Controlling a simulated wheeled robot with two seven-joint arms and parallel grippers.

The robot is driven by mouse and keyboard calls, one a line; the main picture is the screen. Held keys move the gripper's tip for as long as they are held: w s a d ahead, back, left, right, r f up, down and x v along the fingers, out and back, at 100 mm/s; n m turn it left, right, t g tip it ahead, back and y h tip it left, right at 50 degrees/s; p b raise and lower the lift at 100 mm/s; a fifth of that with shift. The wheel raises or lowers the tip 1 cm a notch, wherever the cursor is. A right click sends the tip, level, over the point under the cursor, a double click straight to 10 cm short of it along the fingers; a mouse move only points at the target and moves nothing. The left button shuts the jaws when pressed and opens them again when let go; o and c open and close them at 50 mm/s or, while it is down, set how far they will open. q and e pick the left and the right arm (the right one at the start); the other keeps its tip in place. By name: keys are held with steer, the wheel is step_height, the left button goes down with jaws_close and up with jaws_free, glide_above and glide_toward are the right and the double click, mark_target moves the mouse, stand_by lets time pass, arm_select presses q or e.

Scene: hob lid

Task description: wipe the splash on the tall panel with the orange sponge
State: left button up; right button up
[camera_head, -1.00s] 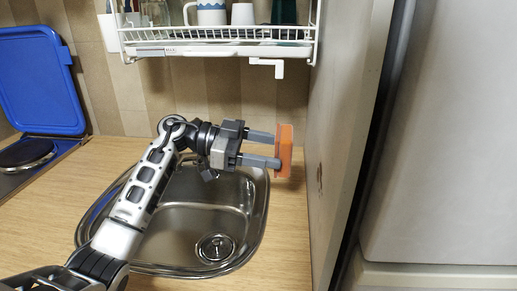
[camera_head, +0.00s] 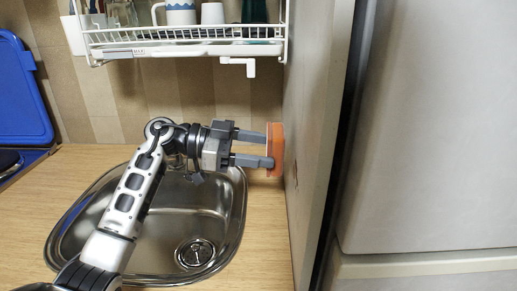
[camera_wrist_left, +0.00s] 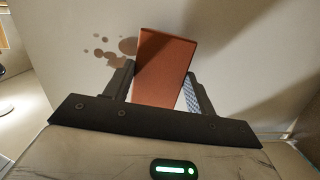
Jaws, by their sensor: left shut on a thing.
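My left gripper (camera_head: 267,150) is shut on the orange sponge (camera_head: 276,145), held upright above the right rim of the sink. The sponge also shows in the left wrist view (camera_wrist_left: 163,68), standing between the two fingers. The tall panel (camera_head: 318,110) is just right of the sponge; I cannot tell whether they touch. The brown splash (camera_wrist_left: 116,49) is several spots on the panel, left of the sponge in the left wrist view. In the head view only a small dark mark of it shows (camera_head: 296,172). My right gripper is not in view.
A steel sink (camera_head: 130,235) is set in the wooden counter (camera_head: 258,255) below my arm. A white dish rack (camera_head: 185,42) with cups hangs above. A blue lid (camera_head: 20,95) stands at the left. A grey fridge (camera_head: 435,130) is right of the panel.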

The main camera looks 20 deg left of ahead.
arm_select(q)
steer(key=shift+w+d+p, duration=0.15)
steer(key=shift+d+p, duration=0.25)
steer(key=shift+d, duration=0.1)
steer(key=shift+w+d, duration=0.1)
steer(key=shift+d, duration=0.3)
steer(key=shift+s+d+r+p, duration=0.1)
steer(key=shift+s+p, duration=0.25)
steer(key=shift+p, duration=0.3)
steer(key=shift+s+d+r+p, duration=0.1)
steer(key=shift+s+p, duration=0.25)
steer(key=shift+p, duration=0.25)
steer(key=shift+s+d+f+p, duration=0.1)
steer(key=shift+s+d+p, duration=0.05)
steer(key=shift+s+p, duration=0.95)
steer(key=shift+s+d+p, duration=0.35)
steer(key=shift+s, duration=0.5)
steer(key=shift+s+d+f, duration=0.1)
steer(key=shift+s+d, duration=0.2)
steer(key=shift+s, duration=0.65)
steer(key=shift+s+d, duration=0.25)
steer(key=shift+s, duration=0.7)
steer(key=shift+s+d+f, duration=0.1)
steer(key=shift+s+d, duration=0.2)
steer(key=shift+s, duration=0.65)
steer(key=shift+r, duration=0.1)
